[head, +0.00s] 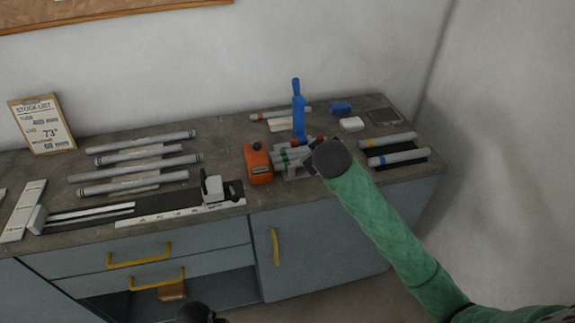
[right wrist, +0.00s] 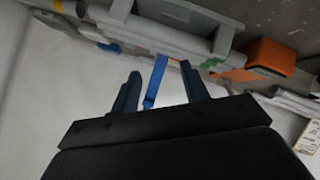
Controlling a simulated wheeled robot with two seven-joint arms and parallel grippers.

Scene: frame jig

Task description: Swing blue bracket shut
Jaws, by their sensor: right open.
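The blue bracket (head: 299,107) stands upright at the back of the small frame jig (head: 292,172), so it is swung open. Several grey tubes lie in the jig. My right gripper (head: 312,160) is over the jig's right side; its fingers are mostly hidden by its dark wrist. In the right wrist view its two fingers (right wrist: 160,92) are apart, and the blue bracket (right wrist: 156,80) shows between them; I cannot tell whether they touch it. A dark rounded part at the bottom edge of the head view may be my left gripper (head: 196,313); its fingers are not visible.
An orange block (head: 258,164) stands just left of the jig. Tubes lie on a dark mat (head: 396,162) at right and in a row (head: 138,162) at left. A measuring rail (head: 165,212) runs along the front left. A small blue box (head: 341,107) and white block (head: 352,124) are behind right.

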